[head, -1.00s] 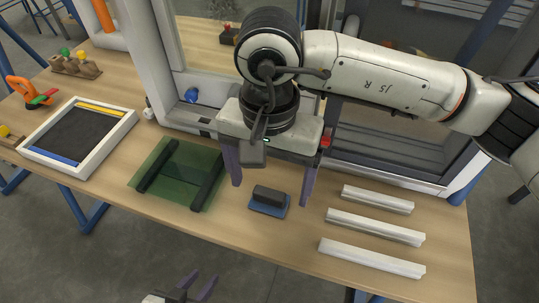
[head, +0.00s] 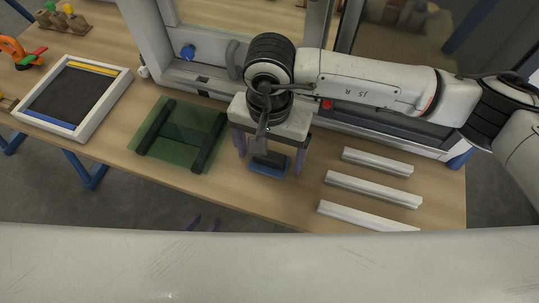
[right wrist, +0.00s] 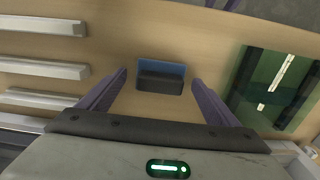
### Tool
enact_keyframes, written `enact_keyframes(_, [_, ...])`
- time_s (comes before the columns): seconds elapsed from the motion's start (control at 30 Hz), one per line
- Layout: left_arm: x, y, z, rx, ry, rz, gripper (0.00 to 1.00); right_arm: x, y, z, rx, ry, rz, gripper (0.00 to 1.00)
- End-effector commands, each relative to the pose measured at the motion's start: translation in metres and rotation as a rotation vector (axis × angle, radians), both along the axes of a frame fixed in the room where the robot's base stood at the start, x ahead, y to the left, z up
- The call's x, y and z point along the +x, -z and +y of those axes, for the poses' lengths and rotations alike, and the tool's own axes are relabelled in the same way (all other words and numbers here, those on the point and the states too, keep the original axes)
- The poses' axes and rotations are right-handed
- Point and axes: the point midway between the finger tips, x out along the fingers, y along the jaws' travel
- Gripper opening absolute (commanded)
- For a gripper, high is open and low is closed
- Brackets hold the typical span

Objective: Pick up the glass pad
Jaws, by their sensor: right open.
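The glass pad (head: 270,167), a small blue plate with a dark block on top, lies flat on the table below my right gripper (head: 270,163). The gripper partly covers it in the head view. In the right wrist view the pad (right wrist: 160,77) lies between and beyond the two purple fingers of my right gripper (right wrist: 159,79), with a gap on each side. That gripper is open and empty. My left gripper (head: 202,223) shows only its purple fingertips, apart, beyond the table's front edge; the rest is hidden.
A green glass pane with two dark bars (head: 180,133) lies left of the pad. Several white profiles (head: 374,190) lie to its right. A white-framed tray (head: 107,112) is further left. A large window frame (head: 215,90) stands behind. A pale surface blocks the bottom of the head view.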

Motion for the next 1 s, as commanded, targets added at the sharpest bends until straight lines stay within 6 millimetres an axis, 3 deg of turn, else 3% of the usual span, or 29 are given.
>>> enact_keyframes(0.27, [0.003,-0.001,0.001,0.0,0.0,-0.005,0.33,0.0,0.003,0.0,0.001,-0.001,-0.001,0.83])
enact_keyframes(0.53, [0.001,0.0,0.001,0.002,0.0,0.001,0.33,0.0,0.003,0.0,0.001,-0.001,-0.001,0.4])
enact_keyframes(0.8, [-0.002,0.002,0.001,0.002,0.0,0.007,0.33,0.0,-0.001,0.001,0.001,-0.001,-0.003,0.4])
enact_keyframes(1.0, [-0.003,0.007,0.001,0.002,0.0,0.007,0.33,0.001,-0.032,0.001,0.003,-0.003,-0.006,0.4])
